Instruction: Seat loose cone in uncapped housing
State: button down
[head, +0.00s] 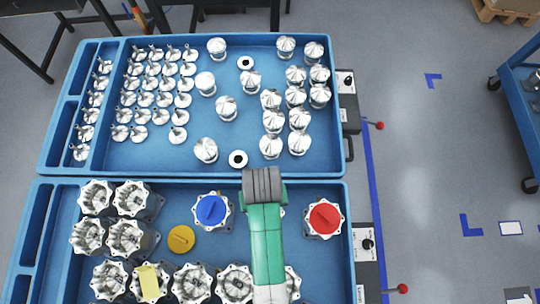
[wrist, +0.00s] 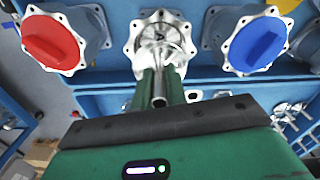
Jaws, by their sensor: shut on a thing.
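In the wrist view my gripper (wrist: 159,72) is shut on a shiny metal piece with a round shaft, the cone (wrist: 158,93). The shaft shows between the green fingers. The uncapped housing (wrist: 134,44) is right beyond the fingertips, its scalloped flange facing me. The far end of the cone overlaps the housing's mouth; whether it touches or sits inside, I cannot tell. In the head view my arm hides the gripper, the cone and nearly all of this housing, between the blue-capped housing (head: 211,210) and the red-capped housing (head: 324,218).
A loose orange-yellow cap (head: 181,238) lies on a bare part. The upper tray (head: 160,165) holds stemmed parts (head: 140,132), larger cones (head: 272,121) and two white rings (head: 238,159).

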jog(key=f, duration=0.5)
jog(key=shift+s+f+b, duration=0.25)
jog(key=shift+s+b, duration=0.05)
jog(key=shift+b, duration=0.05)
jog(key=shift+w+f+b, duration=0.1)
jog(key=shift+f+b, duration=0.2)
jog(key=shift+f, duration=1.95)
jog(key=c, duration=1.4)
grip_release()
notch_tip(320, 180, up, 12)
jog(key=shift+r+p, duration=0.2)
jog(key=shift+p, duration=0.7)
